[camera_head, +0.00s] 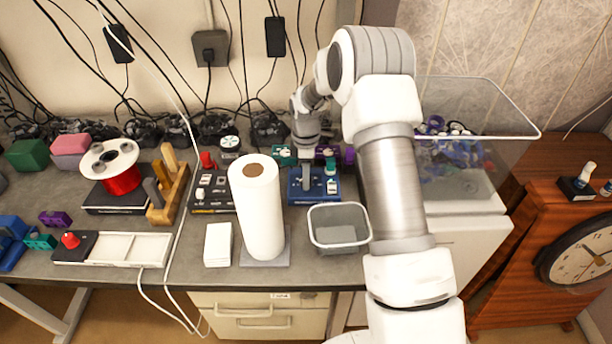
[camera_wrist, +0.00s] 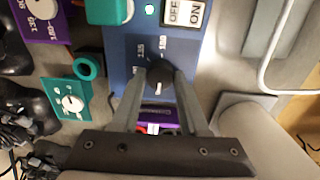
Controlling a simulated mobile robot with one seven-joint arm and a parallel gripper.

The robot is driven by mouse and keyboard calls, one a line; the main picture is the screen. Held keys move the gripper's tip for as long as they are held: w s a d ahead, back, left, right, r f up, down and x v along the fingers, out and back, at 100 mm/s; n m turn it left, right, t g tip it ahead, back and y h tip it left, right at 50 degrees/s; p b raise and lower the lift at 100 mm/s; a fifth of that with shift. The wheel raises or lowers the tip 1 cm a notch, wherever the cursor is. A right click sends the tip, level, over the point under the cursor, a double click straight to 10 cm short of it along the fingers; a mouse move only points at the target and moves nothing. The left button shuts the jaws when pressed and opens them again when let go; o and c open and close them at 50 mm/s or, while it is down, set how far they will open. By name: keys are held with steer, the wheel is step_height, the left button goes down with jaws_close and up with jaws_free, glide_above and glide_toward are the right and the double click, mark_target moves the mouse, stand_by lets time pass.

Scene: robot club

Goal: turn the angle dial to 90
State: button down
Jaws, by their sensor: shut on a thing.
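The angle dial is a black knob (camera_wrist: 159,73) on a blue panel (camera_wrist: 122,62) in the wrist view. Printed numbers stand beside it; 135 and 180 can be made out. A white mark shows on the knob's lower side in the picture, but the value it points to is not clear. My gripper (camera_wrist: 157,86) has its two grey fingers on either side of the knob, shut on it. In the head view the blue box (camera_head: 322,196) stands at the table's middle, with my gripper (camera_head: 306,184) reaching down onto it; the knob is hidden there.
The blue panel also bears an OFF/ON switch (camera_wrist: 184,12) and a green light (camera_wrist: 149,10). A teal dial box (camera_wrist: 66,100) and a purple one (camera_wrist: 36,28) are close by. A paper roll (camera_head: 258,210) and a grey bin (camera_head: 338,234) stand in front.

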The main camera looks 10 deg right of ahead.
steer(key=shift+m, duration=0.3)
steer(key=m+b, duration=0.2)
steer(key=m, duration=0.1)
steer(key=m+b, duration=0.1)
steer(key=m, duration=0.4)
steer(key=shift+b, duration=0.3)
steer(key=m+b, duration=0.1)
steer(key=m, duration=0.3)
steer(key=shift+m, duration=2.6)
steer(key=shift+r, duration=0.1)
steer(key=shift+c, duration=2.1)
jaws_free()
